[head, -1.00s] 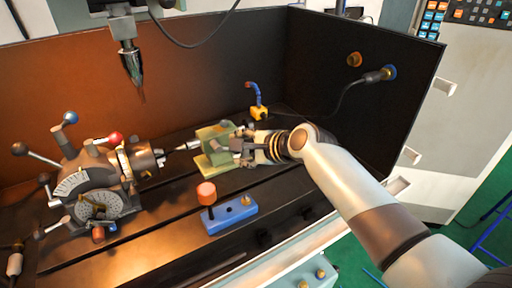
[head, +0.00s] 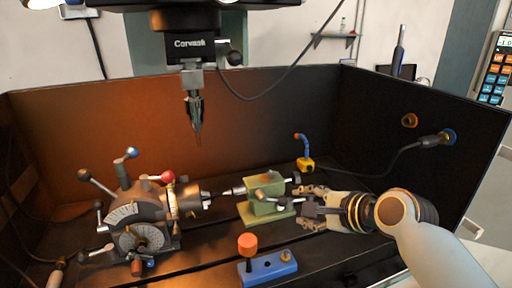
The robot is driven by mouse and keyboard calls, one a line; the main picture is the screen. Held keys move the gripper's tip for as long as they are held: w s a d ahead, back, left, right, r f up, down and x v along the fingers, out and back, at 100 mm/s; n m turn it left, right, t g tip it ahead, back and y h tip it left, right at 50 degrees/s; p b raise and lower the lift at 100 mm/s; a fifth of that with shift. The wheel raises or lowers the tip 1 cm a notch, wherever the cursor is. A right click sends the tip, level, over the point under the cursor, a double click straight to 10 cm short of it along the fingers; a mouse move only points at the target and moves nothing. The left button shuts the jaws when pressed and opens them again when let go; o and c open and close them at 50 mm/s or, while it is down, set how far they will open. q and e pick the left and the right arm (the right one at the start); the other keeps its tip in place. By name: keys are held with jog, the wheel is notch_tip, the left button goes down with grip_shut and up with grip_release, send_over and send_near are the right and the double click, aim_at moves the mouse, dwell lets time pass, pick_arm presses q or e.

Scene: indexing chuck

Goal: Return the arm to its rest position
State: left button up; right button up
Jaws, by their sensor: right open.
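My right arm comes in from the lower right of the head view. Its gripper (head: 308,203) is open, with its fingers pointing left, just right of the green tailstock (head: 265,203). I cannot tell whether the fingertips touch the tailstock's small lever. The indexing chuck (head: 188,199) stands on the left, its jaws facing the tailstock's pointed centre. Its grey body (head: 132,220) carries a dial and several levers, one with a red knob (head: 168,176). My left gripper is not in view.
A blue block (head: 262,270) with an orange-knobbed pin (head: 247,244) sits in front. A spindle with a pointed tool (head: 195,112) hangs above. A yellow-based blue hose (head: 304,161) stands behind. Dark enclosure walls (head: 410,150) bound the back and right; a cable (head: 385,169) runs from the right wall.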

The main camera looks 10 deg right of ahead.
jog(key=s+d+r+n+g+h, duration=0.1)
jog(key=s+d+n+g+h, duration=0.15)
jog(key=s+n, duration=0.55)
jog(key=s+d+n+g+h, duration=0.2)
jog(key=s+d+n, duration=0.25)
jog(key=s, duration=0.75)
jog(key=s+d+r+n+g+h, duration=0.1)
jog(key=s+d+n+g+h, duration=0.15)
jog(key=s+n, duration=0.55)
jog(key=s+d+f+m+b, duration=0.1)
jog(key=f+b, duration=0.2)
jog(key=f, duration=0.9)
jog(key=s+d+f+m+g+y+b, duration=0.1)
jog(key=s+f+b, duration=0.15)
jog(key=f, duration=1.05)
jog(key=f+b, duration=0.4)
jog(key=f, duration=0.8)
jog(key=s+f+b, duration=0.3)
jog(key=s+f, duration=0.6)
jog(key=f, duration=0.2)
jog(key=s+d+f+g+b, duration=0.1)
jog(key=s+f+b, duration=0.3)
jog(key=s+f, duration=0.5)
notch_tip(320, 180, down, 3)
jog(key=shift+s+d+f+g+b, duration=0.2)
jog(key=shift+s+g+b, duration=0.1)
jog(key=shift+s, duration=0.1)
jog(key=shift+m, duration=0.25)
